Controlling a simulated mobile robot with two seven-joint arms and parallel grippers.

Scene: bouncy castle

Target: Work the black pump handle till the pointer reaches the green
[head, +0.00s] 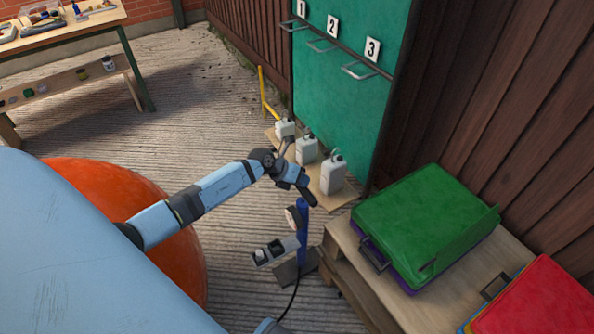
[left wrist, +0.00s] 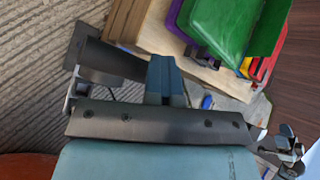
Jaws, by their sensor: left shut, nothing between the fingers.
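The pump has a blue post (head: 303,222) on a dark base plate (head: 296,268), with a round gauge (head: 293,217) on its side. The pointer and green zone are too small to read. My left gripper (head: 304,190) is just above the top of the post, pointing down and to the right. In the left wrist view its dark blue fingers (left wrist: 164,78) are shut together and empty. A dark bar (left wrist: 110,60) lies to their left; I cannot tell whether it is the black handle or whether they touch.
Several white canisters (head: 331,175) stand on a board behind the pump. A wooden crate (head: 345,250) with a green case (head: 425,220) is close on the right, beside a red case (head: 545,300). An orange ball-like shape (head: 130,195) is at left. Open decking (head: 190,100) lies behind.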

